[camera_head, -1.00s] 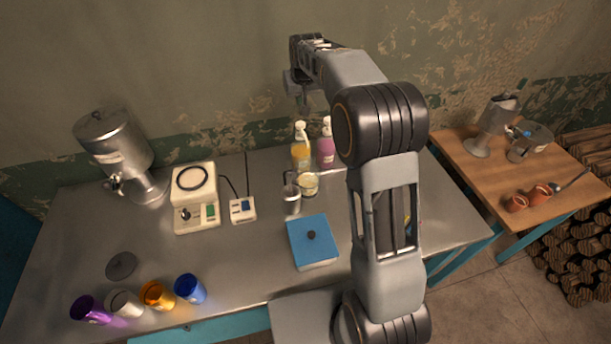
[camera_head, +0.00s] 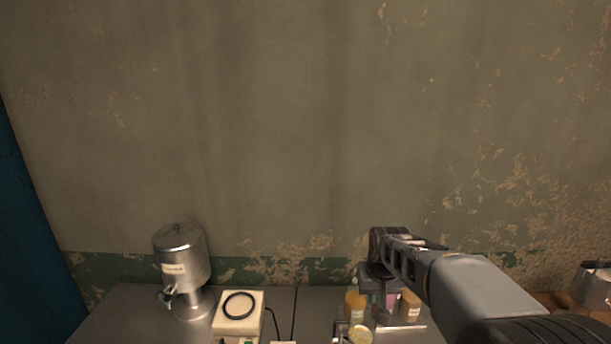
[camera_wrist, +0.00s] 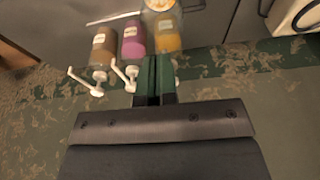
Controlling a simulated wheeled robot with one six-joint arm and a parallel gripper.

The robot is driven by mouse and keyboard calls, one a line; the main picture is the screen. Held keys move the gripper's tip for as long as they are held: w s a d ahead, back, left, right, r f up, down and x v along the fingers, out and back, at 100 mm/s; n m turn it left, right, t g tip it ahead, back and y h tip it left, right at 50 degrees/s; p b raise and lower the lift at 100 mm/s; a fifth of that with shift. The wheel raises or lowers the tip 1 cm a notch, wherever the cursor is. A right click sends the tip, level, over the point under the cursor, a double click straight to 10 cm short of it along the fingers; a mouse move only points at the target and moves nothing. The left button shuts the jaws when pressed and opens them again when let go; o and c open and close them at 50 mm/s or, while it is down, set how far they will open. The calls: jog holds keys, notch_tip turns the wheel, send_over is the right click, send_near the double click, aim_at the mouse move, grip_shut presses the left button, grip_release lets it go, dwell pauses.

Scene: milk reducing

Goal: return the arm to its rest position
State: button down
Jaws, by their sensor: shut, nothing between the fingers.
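My arm reaches in from the lower right of the head view and ends in my gripper (camera_head: 382,312), above the back part of the metal table. In the wrist view my gripper (camera_wrist: 155,68) has its two dark green fingers pressed together with nothing between them. The fingers point toward three pump bottles, one yellow (camera_wrist: 168,36), one pink (camera_wrist: 133,42) and one tan (camera_wrist: 102,48). The fingertips appear close to the yellow and pink bottles, but I cannot tell whether they touch.
A metal dispenser (camera_head: 182,268) and a cream device with a black ring (camera_head: 238,306) stand on the metal table (camera_head: 130,318) at left. A metal vessel (camera_head: 592,285) is at far right. The stained wall (camera_head: 300,130) rises behind. The air left of my arm is free.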

jog(key=s+r+t, duration=0.2)
jog(key=s, duration=1.5)
jog(key=shift+s+r, duration=0.3)
jog(key=shift+r, duration=0.05)
